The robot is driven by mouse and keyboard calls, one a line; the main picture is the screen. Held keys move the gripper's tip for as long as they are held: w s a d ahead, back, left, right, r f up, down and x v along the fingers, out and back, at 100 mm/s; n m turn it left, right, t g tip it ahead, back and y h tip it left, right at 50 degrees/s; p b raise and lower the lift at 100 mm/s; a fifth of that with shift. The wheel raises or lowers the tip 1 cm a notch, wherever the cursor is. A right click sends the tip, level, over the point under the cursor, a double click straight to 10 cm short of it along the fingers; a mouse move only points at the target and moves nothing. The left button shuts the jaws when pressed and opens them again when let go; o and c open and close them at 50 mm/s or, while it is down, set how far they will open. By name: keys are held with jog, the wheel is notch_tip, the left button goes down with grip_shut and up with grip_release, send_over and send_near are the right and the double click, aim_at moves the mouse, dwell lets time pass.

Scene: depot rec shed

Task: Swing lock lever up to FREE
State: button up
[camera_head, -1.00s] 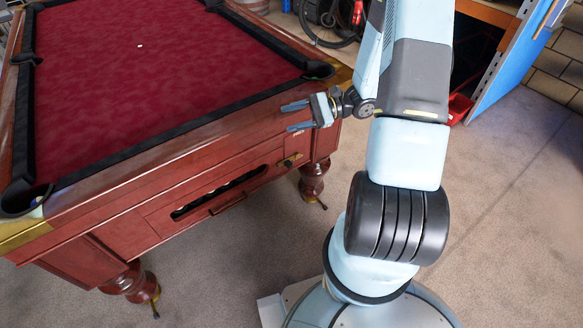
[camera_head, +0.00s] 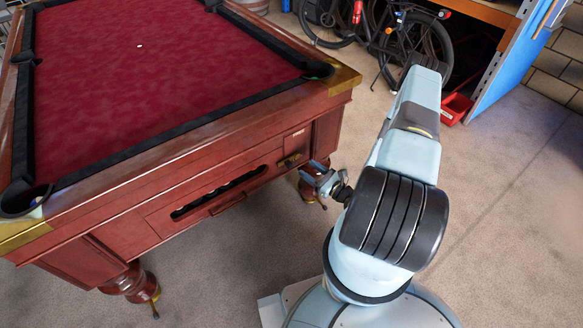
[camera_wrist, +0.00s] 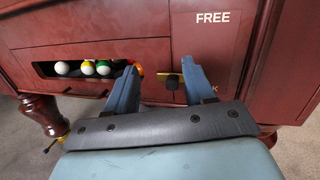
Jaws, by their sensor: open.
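The lock lever (camera_wrist: 173,82) shows in the wrist view as a small dark and brass piece on the red wooden table side, beside my right finger. It also shows in the head view (camera_head: 290,160). Its exact angle is hard to tell. A FREE label (camera_wrist: 212,18) is above and right of it; a lower label is mostly hidden behind my right finger, with a K showing. My gripper (camera_wrist: 160,68) is open, its fingers pointing at the panel, with the lever between the fingertips in the picture. In the head view my gripper (camera_head: 318,172) is right of the lever; contact cannot be told.
The pool table (camera_head: 170,75) has a ball slot (camera_wrist: 100,70) holding several balls, left of the lever. A table leg (camera_head: 312,187) stands behind my gripper. Bicycles (camera_head: 410,40), a red bin (camera_head: 455,108) and a blue board (camera_head: 510,65) are behind. Carpet in front is free.

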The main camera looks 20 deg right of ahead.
aim_at(291, 166)
jog(key=s+f+m+t+h, duration=0.1)
jog(key=s+f+m+h, duration=0.25)
jog(key=f, duration=0.35)
jog(key=shift+h, duration=0.35)
jog(key=x, duration=1.3)
jog(key=shift+w+a+f, duration=0.1)
jog(key=shift+w+a, duration=0.05)
jog(key=shift+w, duration=0.15)
jog(key=shift+c, duration=0.3)
grip_shut()
